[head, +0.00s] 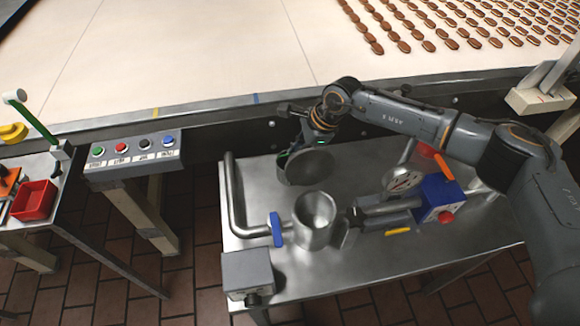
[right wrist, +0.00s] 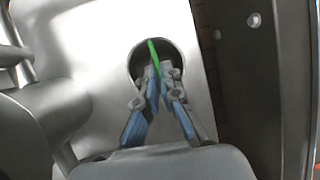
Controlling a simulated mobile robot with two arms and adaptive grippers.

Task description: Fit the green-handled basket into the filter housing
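The filter housing (head: 315,218) is an open-topped steel cylinder on the steel table in the head view. The basket (head: 308,171) shows as a dark grey rounded body hanging below my right gripper, above the table and behind the housing, apart from it. My right gripper (right wrist: 155,76) appears shut on the basket's green handle (right wrist: 153,52), which stands between its fingertips in the right wrist view. A dark round shape, probably the basket's mouth, lies behind the fingers. My left gripper is not in view.
A bent pipe (head: 234,205) and blue valve handle (head: 277,229) are left of the housing. A gauge (head: 403,180) and blue box (head: 438,195) are to its right. The conveyor (head: 200,50) runs behind. A button panel (head: 133,150) and red bin (head: 34,200) stand left.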

